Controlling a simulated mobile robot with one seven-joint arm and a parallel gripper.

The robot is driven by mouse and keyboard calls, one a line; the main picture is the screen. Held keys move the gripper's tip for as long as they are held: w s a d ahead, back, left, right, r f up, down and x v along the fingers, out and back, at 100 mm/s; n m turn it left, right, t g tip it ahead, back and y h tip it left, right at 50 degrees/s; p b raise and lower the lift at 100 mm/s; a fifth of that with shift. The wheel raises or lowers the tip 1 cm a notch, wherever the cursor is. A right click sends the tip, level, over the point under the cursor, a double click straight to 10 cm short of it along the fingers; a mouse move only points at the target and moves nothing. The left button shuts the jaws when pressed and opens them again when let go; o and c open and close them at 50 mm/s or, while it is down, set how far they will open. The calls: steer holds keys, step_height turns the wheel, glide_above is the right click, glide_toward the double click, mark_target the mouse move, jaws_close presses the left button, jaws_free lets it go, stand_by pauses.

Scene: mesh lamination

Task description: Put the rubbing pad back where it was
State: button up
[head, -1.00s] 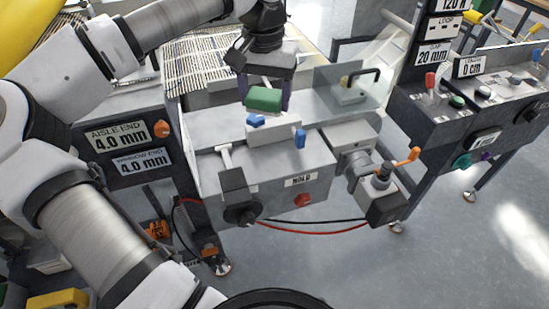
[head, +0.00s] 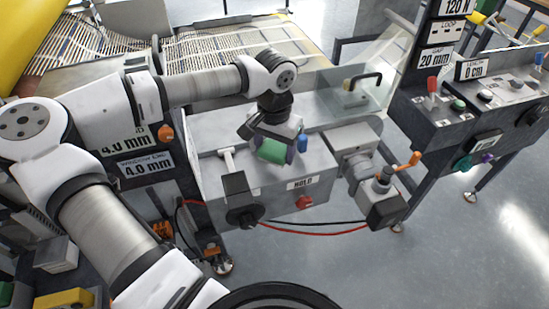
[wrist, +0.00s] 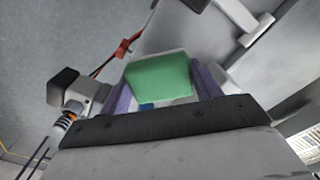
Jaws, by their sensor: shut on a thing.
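The rubbing pad, a green block (head: 273,151), is held between the purple fingers of my gripper (head: 274,148). In the wrist view the green pad (wrist: 158,78) sits between the two purple fingers (wrist: 160,92), with a bit of blue showing below it. In the head view my gripper and the pad are tilted above the grey machine top. The pad covers much of the white block with blue knobs beneath or behind it; one blue knob (head: 303,143) shows to the right. I cannot tell whether the pad touches anything below.
A clear guard with a black handle (head: 362,80) stands at the back right. A crank with an orange handle (head: 405,163) sticks out at the right. A lever (head: 229,170) stands on the left of the machine top. A red button (head: 304,202) is on the front.

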mark_target(274, 170)
steer(key=shift+f+p, duration=0.35)
steer(key=shift+f, duration=1.9)
steer(key=shift+f, duration=0.2)
steer(key=o, duration=1)
steer(key=shift+r, duration=0.1)
steer(key=shift+o, duration=0.2)
steer(key=shift+r, duration=0.1)
